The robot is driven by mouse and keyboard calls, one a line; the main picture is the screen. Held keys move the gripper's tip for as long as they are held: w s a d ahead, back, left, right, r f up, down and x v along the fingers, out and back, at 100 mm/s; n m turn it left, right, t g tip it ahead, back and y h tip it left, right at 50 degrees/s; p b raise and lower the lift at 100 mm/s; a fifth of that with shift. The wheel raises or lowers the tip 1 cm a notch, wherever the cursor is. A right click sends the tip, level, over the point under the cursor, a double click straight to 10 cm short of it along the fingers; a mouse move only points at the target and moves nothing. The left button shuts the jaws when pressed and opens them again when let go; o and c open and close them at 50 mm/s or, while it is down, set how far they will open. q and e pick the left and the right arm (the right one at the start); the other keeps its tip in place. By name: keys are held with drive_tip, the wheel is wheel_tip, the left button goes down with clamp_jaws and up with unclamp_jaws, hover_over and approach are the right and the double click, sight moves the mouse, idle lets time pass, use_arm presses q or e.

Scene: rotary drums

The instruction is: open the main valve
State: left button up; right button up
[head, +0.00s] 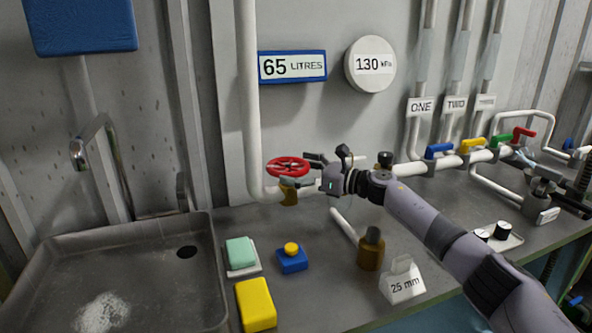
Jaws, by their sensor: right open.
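A red handwheel valve (287,166) sits on a brass body (288,191) on the white pipe by the back wall. My right gripper (314,168) is open, just right of the wheel, with its fingers pointing left towards the rim. I cannot tell whether a finger touches the rim. No label naming the main valve is readable.
A sink (60,237), sponge (256,304) and blue button box (292,260) are left.

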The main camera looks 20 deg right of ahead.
drive_tip(key=shift+d, duration=0.1)
drive_tip(key=v, duration=1.2)
